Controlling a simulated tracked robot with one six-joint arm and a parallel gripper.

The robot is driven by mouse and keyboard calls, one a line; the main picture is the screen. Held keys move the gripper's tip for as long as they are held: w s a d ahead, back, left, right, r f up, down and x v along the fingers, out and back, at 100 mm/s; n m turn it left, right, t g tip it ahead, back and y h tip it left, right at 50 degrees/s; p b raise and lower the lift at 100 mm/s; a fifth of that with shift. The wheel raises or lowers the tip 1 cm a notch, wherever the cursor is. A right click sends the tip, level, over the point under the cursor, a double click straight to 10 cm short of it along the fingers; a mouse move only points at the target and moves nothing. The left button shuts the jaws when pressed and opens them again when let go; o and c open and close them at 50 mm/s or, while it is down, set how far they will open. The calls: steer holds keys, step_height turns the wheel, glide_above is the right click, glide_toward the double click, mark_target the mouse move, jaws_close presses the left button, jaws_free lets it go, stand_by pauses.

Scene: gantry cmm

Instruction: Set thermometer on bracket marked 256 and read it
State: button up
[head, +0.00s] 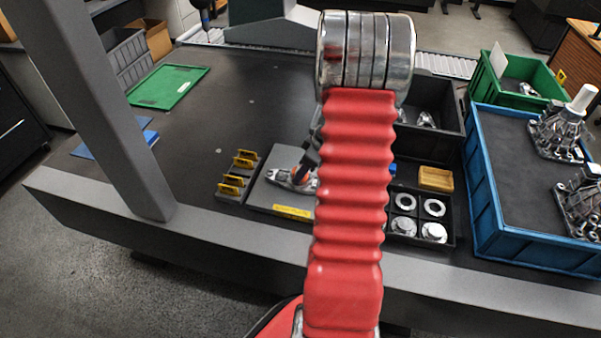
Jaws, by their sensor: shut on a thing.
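My red ribbed arm with its metal joint stands in the middle of the head view and hides what is behind it. I cannot make out my gripper or anything in it. No thermometer can be made out. Several small holders with yellow tags (238,172) stand in a row left of a grey plate (262,191); their markings are too small to read. The plate has a yellow label (293,211), also unreadable. A silver metal part (283,177) lies on the plate beside a dark slanted piece (309,156), partly hidden by my arm.
A blue crate (483,190) with metal castings stands at the right, a green crate (555,85) behind it. A black divided tray (450,222) holds rings and round metal parts. A green tray (168,87) lies far left. A grey post (105,110) rises at left. The dark table's middle left is clear.

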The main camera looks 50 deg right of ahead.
steer(key=o, duration=1.1)
steer(key=v, duration=1.2)
